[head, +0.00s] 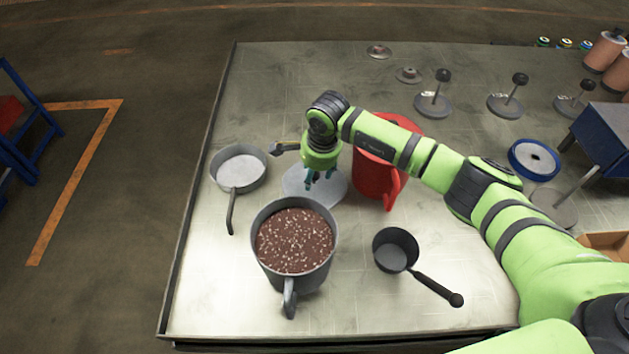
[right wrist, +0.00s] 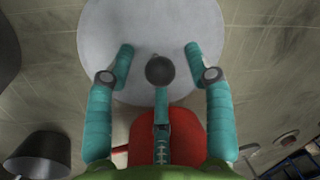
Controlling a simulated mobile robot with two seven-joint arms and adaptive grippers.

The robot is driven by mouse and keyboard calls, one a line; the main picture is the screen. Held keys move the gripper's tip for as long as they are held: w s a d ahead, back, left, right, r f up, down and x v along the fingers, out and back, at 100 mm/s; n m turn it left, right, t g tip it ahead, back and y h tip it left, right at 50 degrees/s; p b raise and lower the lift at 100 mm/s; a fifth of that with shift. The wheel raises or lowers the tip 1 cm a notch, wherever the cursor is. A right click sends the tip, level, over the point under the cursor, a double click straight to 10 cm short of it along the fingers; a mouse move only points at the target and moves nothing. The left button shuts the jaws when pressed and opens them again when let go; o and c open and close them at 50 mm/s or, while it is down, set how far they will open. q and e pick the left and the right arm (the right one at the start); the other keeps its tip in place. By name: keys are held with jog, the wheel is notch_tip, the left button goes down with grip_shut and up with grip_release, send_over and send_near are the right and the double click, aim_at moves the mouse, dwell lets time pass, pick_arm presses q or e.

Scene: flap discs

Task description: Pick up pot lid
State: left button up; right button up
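The pot lid (head: 298,188) is a flat, light grey disc lying on the metal table behind the pot. In the right wrist view the lid (right wrist: 110,35) shows a round dark knob (right wrist: 160,70) near its middle. My right gripper (head: 319,181) is over the lid, pointing down. In the right wrist view its teal fingers (right wrist: 160,54) are spread, with the knob between the side fingers and apart from them. A third finger points at the knob from below; whether it touches cannot be told. The grey pot (head: 263,268) with brown, speckled contents stands in front. My left gripper is not in view.
A red pitcher (head: 372,178) stands close right of the lid, beneath my right arm. A shallow pan (head: 240,168) is to the left, a small dark saucepan (head: 393,257) front right. Discs on rods (head: 433,104) stand at the back. The front left table corner is clear.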

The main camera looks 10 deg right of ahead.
jog(key=shift+r, duration=0.15)
grip_shut()
